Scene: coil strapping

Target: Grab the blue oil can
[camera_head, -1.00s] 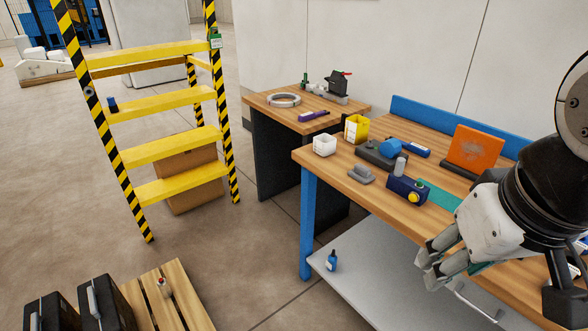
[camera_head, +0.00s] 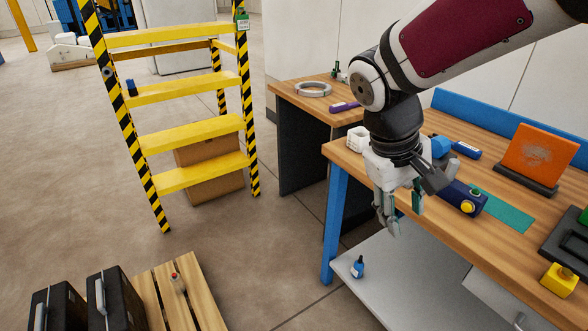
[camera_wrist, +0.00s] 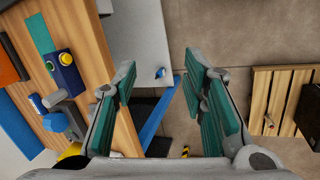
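A small blue bottle with a dark top (camera_head: 358,267), which looks like the blue oil can, stands upright on the grey lower shelf (camera_head: 400,305) near its left end. It also shows, small, in the wrist view (camera_wrist: 160,72), between my fingers but farther away. My gripper (camera_head: 388,222) hangs at the front edge of the wooden workbench, pointing down, above and to the right of the bottle in the head view. In the wrist view its green-padded fingers (camera_wrist: 168,100) are wide apart with nothing between them.
The workbench (camera_head: 440,245) holds a dark blue box with a yellow button (camera_head: 465,198) and an orange panel (camera_head: 537,157). Its blue leg (camera_head: 334,225) stands left of the bottle. A yellow ladder (camera_head: 195,130) and a pallet (camera_head: 205,300) stand left, with bare floor between.

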